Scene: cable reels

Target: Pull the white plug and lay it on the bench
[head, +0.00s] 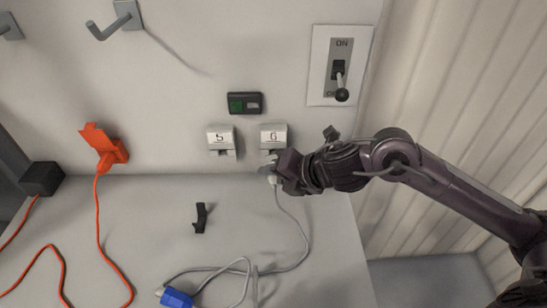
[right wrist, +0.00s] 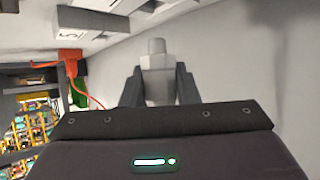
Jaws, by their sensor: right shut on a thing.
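My right gripper (head: 275,171) is just below and in front of the socket box marked 6 (head: 273,136). It is shut on the white plug (right wrist: 157,78), which sits between the two dark fingers in the right wrist view. The plug's narrow end shows there with no socket around it. In the head view the plug (head: 273,180) is mostly hidden by the gripper, with its grey cable running down to the bench (head: 330,262). My left gripper is not in view.
Socket box 5 (head: 221,139) is left of box 6. A lever switch (head: 340,68) is on the wall at upper right. The bench's right part is mostly clear.

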